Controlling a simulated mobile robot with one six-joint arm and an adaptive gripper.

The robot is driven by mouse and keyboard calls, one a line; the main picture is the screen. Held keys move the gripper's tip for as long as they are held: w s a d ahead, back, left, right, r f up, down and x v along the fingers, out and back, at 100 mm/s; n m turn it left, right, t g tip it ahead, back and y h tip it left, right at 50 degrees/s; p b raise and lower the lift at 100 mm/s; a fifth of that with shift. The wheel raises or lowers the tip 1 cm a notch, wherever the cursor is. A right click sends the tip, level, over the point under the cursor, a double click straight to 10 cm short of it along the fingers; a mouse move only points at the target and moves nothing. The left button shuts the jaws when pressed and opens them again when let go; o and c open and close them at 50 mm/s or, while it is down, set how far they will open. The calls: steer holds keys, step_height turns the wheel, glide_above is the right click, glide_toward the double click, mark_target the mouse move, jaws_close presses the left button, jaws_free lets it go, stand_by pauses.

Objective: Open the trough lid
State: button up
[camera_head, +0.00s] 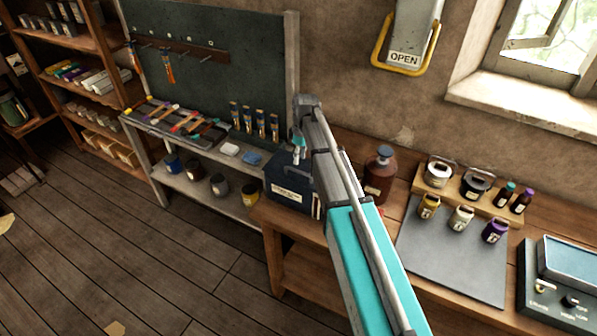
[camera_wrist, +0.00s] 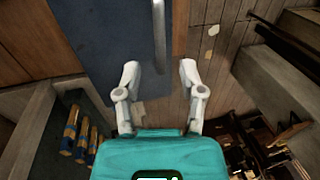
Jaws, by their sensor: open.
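No part is clearly marked as the trough lid. A dark blue box (camera_head: 288,188) with a pale label stands at the left end of the wooden bench, partly hidden by my arm. In the wrist view a dark blue surface (camera_wrist: 105,40) with a grey metal bar (camera_wrist: 159,35) lies ahead of my fingers; it looks like this box. My gripper (camera_wrist: 159,76) is open, with the bar's near end between or just beyond its fingers; I cannot tell the depth. Nothing shows held. In the head view the gripper (camera_head: 299,146) is small, above the box.
A brown bottle (camera_head: 380,173) stands right of my arm. Small pots sit on a grey mat (camera_head: 455,270). Blue-and-orange tubes (camera_head: 254,122) stand on the grey shelf to the left. A yellow-framed OPEN handle (camera_head: 404,58) hangs on the wall. The floor at left is mostly clear.

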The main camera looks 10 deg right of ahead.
mark_target(299, 166)
steer(key=shift+s+a+f+b, duration=0.1)
steer(key=shift+s+f+b, duration=0.1)
steer(key=shift+f+b, duration=0.8)
steer(key=shift+s+a+f+b, duration=0.1)
steer(key=shift+s+f+b, duration=0.05)
steer(key=shift+f+b, duration=0.75)
steer(key=shift+f, duration=0.15)
jaws_close()
